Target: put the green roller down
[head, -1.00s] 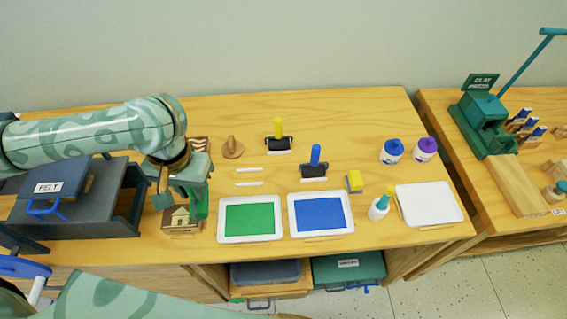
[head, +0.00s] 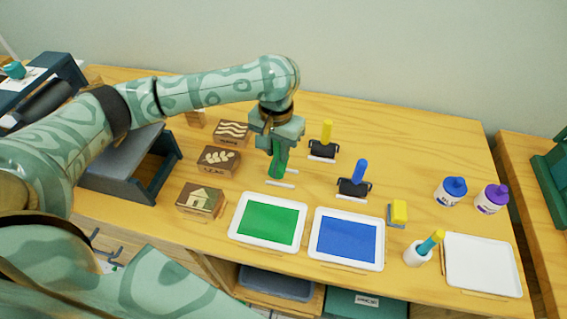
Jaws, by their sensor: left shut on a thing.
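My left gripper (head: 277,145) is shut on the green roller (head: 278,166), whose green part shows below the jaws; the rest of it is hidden. They are over the table (head: 420,140), behind the green paint tray (head: 234,232), by two white strips (head: 280,184). I cannot tell whether the roller touches the table. A yellow-handled roller (head: 326,131) and a blue-handled roller (head: 359,174) stand to the right, each with a white strip in front. My right gripper is not in view.
Wooden stamp blocks (head: 201,199) are left of the gripper. The back right of the table is clear.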

